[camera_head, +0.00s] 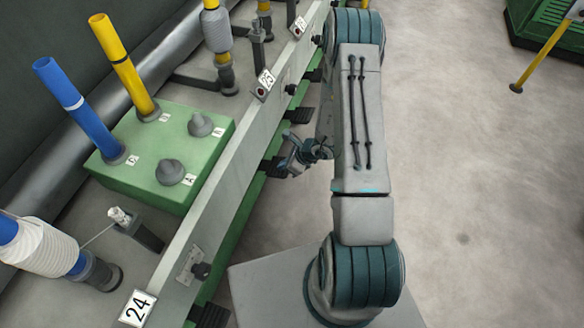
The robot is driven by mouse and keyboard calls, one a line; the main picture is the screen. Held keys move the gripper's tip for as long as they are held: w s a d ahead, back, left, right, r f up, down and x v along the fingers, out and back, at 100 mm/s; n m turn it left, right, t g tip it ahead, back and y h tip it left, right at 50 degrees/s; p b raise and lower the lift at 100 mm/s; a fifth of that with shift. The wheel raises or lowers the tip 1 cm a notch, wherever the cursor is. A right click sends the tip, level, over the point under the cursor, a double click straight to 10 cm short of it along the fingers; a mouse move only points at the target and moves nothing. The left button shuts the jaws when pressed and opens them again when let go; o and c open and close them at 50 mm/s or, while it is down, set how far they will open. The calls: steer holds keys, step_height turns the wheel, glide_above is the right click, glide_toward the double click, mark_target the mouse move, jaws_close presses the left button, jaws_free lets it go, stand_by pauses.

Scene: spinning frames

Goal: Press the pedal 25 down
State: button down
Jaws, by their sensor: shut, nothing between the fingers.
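A row of black pedals sticks out from the lower side of the green and grey machine frame. One pedal (273,167) is just below and left of my gripper, and another pedal (299,115) is just above it in the picture. A tag (265,84) on the rail has a number too small to read surely, so I cannot tell which pedal is 25. My gripper (293,156) is small in view, shut and empty, beside the frame. It overlaps the nearer pedal's edge in the picture; I cannot tell whether they touch.
The number 24 tag (137,308) is on the rail at the bottom left, with a pedal (209,316) near it. A green box (150,165) holds a blue and a yellow bobbin. The grey floor (470,190) on the right is clear. A green machine (548,35) stands at the top right.

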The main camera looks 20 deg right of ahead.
step_height(320, 180, down, 5)
steer(key=b, duration=0.4)
steer(key=shift+s+d+b, duration=0.15)
steer(key=shift+b, duration=0.15)
steer(key=s+d+r+p, duration=0.1)
steer(key=s+d+r, duration=0.2)
steer(key=s+d, duration=0.1)
steer(key=shift+d+r+p, duration=0.2)
steer(key=shift+d+p, duration=0.2)
steer(key=shift+d, duration=0.5)
steer(key=shift+s, duration=0.1)
stand_by(1.9)
